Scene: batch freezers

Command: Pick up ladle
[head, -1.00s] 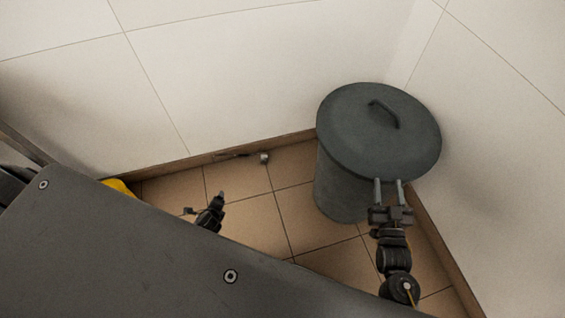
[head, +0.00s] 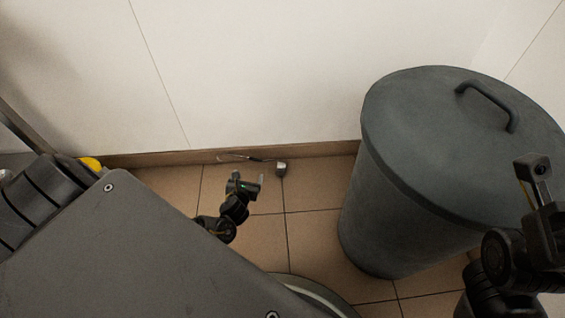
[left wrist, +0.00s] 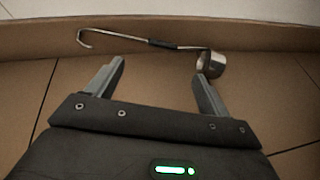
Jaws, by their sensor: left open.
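The ladle (head: 250,158) lies on the tiled floor against the skirting at the foot of the back wall. In the left wrist view the ladle (left wrist: 182,47) has a thin metal handle with a dark section, a hooked end at left and a metal cup at right. My left gripper (head: 248,186) is low over the floor, just in front of the ladle. In the left wrist view the left gripper (left wrist: 162,66) is open and empty, its fingers pointing at the handle and cup. My right gripper (head: 532,172) is at the right edge, seen edge-on, before the bin.
A large grey lidded bin (head: 400,190) stands to the right of the ladle. The white wall (head: 270,70) and brown skirting (head: 330,149) close off the space behind it. A yellow object (head: 91,163) shows at left. Floor tiles (head: 310,225) between my base and the bin are clear.

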